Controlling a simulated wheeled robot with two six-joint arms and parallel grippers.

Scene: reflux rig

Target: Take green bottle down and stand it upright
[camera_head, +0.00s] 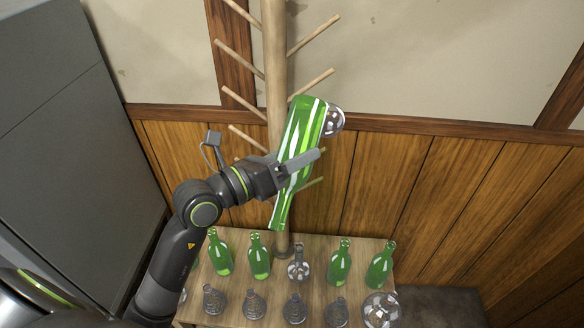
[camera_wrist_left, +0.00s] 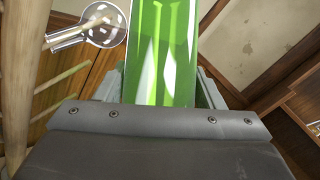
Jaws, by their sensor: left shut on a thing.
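A green bottle (camera_head: 301,135) is held in front of the wooden peg rack, tilted with its neck pointing down and its base up. My left gripper (camera_head: 300,165) is shut on the bottle's body. In the left wrist view the green bottle (camera_wrist_left: 162,55) fills the space between the finger pads. The rack's post (camera_head: 276,70) with its slanted pegs stands behind the bottle. I cannot tell whether a peg is inside the bottle's neck. My right gripper is not in view.
A clear flask (camera_head: 333,119) hangs on the rack just behind the bottle and also shows in the left wrist view (camera_wrist_left: 101,25). Several upright green bottles and clear flasks stand in rows on the wooden table (camera_head: 231,303) below. A grey cabinet (camera_head: 75,120) is at the left.

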